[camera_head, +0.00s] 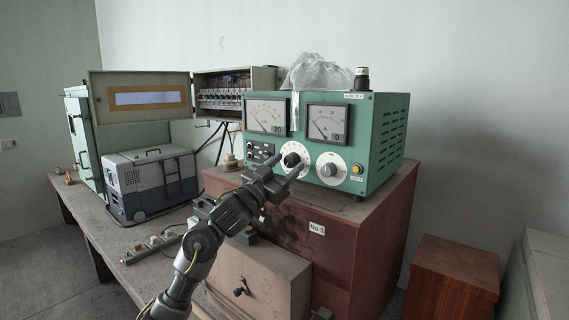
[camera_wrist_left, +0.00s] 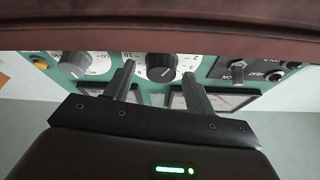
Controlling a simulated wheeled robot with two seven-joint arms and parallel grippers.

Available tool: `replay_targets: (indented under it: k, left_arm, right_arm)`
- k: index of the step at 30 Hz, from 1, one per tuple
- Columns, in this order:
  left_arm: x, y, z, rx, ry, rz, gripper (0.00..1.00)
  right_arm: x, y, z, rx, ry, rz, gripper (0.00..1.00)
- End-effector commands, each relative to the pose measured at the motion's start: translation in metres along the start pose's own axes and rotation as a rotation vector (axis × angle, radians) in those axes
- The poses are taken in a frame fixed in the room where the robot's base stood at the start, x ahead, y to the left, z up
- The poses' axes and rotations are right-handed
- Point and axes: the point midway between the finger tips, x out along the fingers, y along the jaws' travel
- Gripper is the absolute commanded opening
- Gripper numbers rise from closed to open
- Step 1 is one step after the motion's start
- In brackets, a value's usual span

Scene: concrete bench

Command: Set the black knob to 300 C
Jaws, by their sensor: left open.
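The black knob (camera_head: 291,160) sits on a white round dial on the front of the green instrument box (camera_head: 377,140). In the left wrist view the black knob (camera_wrist_left: 160,66) appears between my fingertips, with the panel upside down. My left gripper (camera_head: 286,166) is open in front of the knob, one finger on each side of it in the picture. In the wrist view my gripper (camera_wrist_left: 158,74) holds nothing. I cannot tell whether the fingers touch the knob. The dial's scale is too small and partly hidden to read the setting.
A second dial with a grey knob (camera_head: 331,169) and a yellow button (camera_head: 356,169) are right of the black knob. Switches (camera_head: 260,152) are to its left, meters (camera_head: 327,124) above. The box stands on a reddish-brown cabinet (camera_head: 375,230). A grey case (camera_head: 150,182) is at left.

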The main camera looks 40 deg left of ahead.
Motion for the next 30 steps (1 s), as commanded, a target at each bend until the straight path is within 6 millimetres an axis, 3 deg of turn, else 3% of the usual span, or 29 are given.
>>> replay_targets:
  k: [7,17,30]
  left_arm:
    - [-0.0001,-0.0005,0.0002,0.0,0.0,-0.001,0.52]
    - [-0.0003,-0.0007,0.0,0.0,0.0,-0.001,0.1]
    - [-0.0004,-0.0026,0.0001,0.107,0.005,0.04,0.1]
  right_arm:
    - [0.0,0.0003,0.0029,0.0,-0.004,0.0,0.0]
    - [0.0,0.0002,0.0035,0.0,-0.005,0.0,0.0]
    - [0.0016,0.0002,0.0039,0.0,-0.006,0.0,0.0]
